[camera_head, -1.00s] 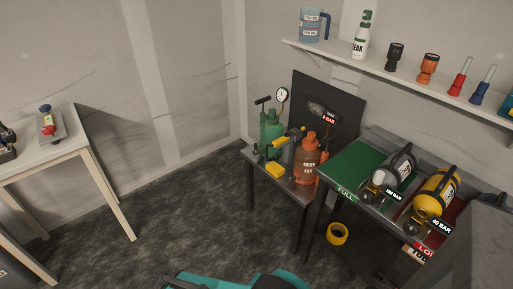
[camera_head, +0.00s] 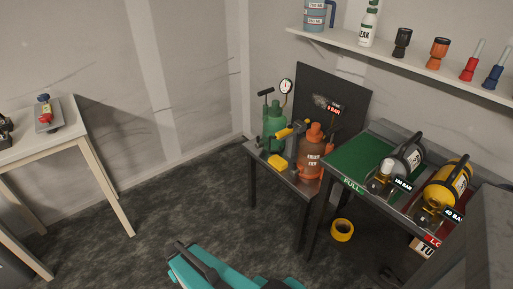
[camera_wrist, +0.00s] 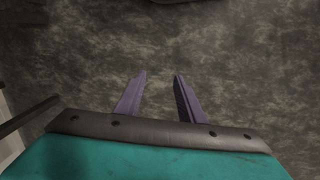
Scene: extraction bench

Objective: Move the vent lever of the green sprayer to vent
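The green sprayer (camera_head: 273,122) stands upright at the back of the small dark table, with a black pump handle on top and a round white gauge (camera_head: 286,87) beside it. Its vent lever is too small to make out. An orange sprayer (camera_head: 312,158) stands in front of it to the right, and a yellow-handled part lies between them. My gripper (camera_wrist: 160,95) shows in the wrist view with two purple fingers apart and nothing between them. It points at the dark floor, away from the sprayers.
A table with green and red bays (camera_head: 362,160) holds two cylinders at the right. A yellow tape roll (camera_head: 342,230) lies on the floor under it. A wall shelf (camera_head: 420,66) holds bottles and fittings. A white table (camera_head: 70,142) stands left.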

